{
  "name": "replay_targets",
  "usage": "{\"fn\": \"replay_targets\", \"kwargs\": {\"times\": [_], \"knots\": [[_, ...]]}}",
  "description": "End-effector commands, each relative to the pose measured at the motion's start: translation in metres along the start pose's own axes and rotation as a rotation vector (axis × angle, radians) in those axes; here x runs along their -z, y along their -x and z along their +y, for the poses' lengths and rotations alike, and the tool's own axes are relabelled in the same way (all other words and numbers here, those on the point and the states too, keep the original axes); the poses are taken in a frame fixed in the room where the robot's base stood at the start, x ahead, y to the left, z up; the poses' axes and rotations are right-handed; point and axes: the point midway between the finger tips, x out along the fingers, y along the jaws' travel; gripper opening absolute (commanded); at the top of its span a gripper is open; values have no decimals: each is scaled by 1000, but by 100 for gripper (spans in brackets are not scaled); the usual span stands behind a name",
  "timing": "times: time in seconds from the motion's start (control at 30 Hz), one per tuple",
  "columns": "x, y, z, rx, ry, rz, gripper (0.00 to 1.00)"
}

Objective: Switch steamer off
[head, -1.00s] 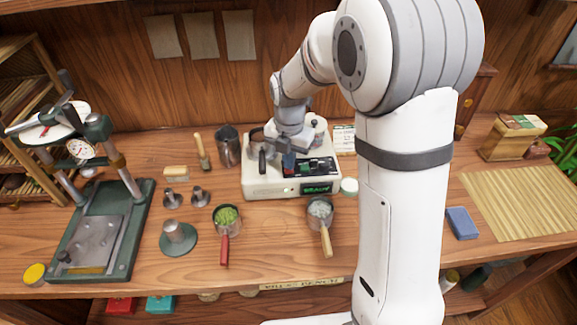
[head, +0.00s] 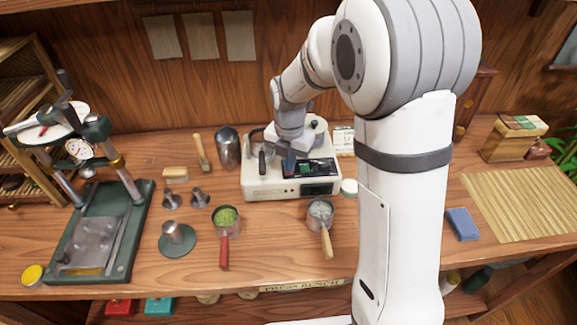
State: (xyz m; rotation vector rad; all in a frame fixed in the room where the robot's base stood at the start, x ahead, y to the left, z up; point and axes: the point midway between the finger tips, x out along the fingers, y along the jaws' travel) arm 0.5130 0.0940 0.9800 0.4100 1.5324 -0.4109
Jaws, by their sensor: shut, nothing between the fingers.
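The steamer (head: 262,188) is a cream box on the bench in the middle of the head view. It has a dark control panel on top and a dark display (head: 313,188) on its front, with no green glow. My gripper (head: 289,166) is shut and empty, pointing down at the left part of the panel. Whether its tips touch the panel cannot be told. The switch itself cannot be made out near the fingers.
A metal pitcher (head: 228,148) stands left of the steamer. A red-handled pan of green leaves (head: 225,218) and a wooden-handled pan (head: 321,215) sit in front. A green press (head: 95,240) is at left, a bamboo mat (head: 520,205) at right.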

Motion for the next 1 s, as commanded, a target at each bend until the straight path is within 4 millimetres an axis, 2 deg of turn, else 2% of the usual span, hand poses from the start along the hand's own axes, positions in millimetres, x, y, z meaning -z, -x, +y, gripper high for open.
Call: {"fn": "replay_targets", "kwargs": {"times": [0.8,1.0], "knots": [[0,67,0,-1,0,-1,0],[0,68,0,-1,0,-1,0]]}}
